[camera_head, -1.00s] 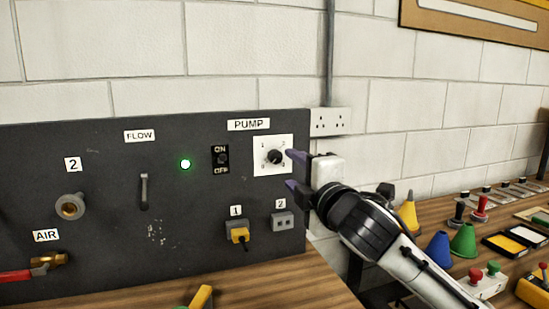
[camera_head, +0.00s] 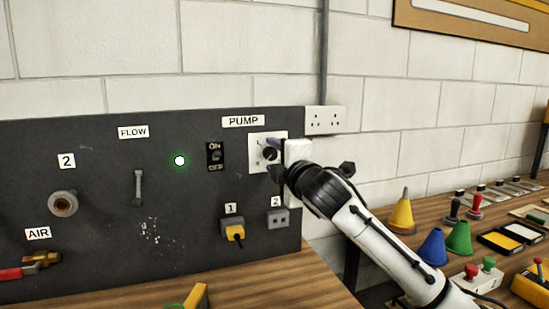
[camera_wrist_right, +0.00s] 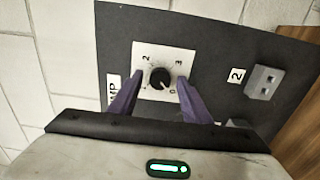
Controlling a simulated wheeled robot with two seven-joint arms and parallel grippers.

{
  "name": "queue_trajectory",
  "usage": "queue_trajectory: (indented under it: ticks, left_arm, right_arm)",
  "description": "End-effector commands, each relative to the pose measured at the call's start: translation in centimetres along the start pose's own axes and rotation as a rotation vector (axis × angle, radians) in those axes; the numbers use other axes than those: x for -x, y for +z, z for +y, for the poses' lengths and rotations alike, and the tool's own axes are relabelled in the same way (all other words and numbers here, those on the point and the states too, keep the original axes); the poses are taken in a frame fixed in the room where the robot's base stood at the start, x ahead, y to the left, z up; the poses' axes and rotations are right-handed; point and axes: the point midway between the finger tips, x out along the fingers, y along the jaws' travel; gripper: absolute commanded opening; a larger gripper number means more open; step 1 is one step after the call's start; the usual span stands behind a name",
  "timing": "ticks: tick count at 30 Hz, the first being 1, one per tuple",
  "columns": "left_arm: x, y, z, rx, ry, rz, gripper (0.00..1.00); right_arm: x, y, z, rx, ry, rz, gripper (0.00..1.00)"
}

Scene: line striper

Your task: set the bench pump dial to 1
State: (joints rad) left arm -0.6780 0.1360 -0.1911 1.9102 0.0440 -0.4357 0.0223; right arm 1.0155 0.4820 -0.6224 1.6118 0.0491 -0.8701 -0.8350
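The pump dial (camera_head: 269,153) is a small black knob on a white square plate under the PUMP label, on the dark panel. In the right wrist view, the knob (camera_wrist_right: 160,78) sits between the two purple fingers, with figures including 2 and 3 around it. Its pointer setting is too small to read surely. My right gripper (camera_head: 273,158) is at the dial and partly covers its plate. In the wrist view the right gripper (camera_wrist_right: 158,103) is open, with a gap between each finger and the knob. My left gripper is not in view.
The black ON/OFF switch (camera_head: 215,156) is left of the dial, beside a lit green lamp (camera_head: 180,160). Grey socket 2 (camera_head: 278,219) is below the dial, and socket 1 (camera_head: 232,229) holds a yellow plug. Coloured cones (camera_head: 432,247) stand on the bench at right.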

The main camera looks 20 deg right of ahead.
Motion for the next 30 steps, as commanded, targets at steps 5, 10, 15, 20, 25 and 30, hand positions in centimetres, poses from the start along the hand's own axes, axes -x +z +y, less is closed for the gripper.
queue_trajectory:
  ticks: [5, 10, 15, 20, 25, 30]
  left_arm:
    - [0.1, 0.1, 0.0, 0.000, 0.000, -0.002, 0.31]
    - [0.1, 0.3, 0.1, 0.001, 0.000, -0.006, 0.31]
    - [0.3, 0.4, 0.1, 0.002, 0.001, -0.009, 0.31]
    - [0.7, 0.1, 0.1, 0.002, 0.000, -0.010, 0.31]
    - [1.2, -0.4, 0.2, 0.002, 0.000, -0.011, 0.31]
    - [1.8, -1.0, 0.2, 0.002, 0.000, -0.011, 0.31]
  right_arm:
    - [0.0, 0.0, 0.0, 0.000, 0.000, 0.000, 0.13]
    - [0.0, 0.0, 0.0, -0.002, 0.000, -0.001, 0.04]
    - [0.0, 0.0, 0.0, -0.030, -0.001, -0.001, 0.04]
    - [0.0, 0.0, 0.0, -0.102, -0.002, 0.000, 0.04]
    - [0.0, 0.0, 0.1, -0.229, -0.003, -0.001, 0.04]
    - [0.0, -0.1, 0.1, -0.388, -0.003, 0.000, 0.04]
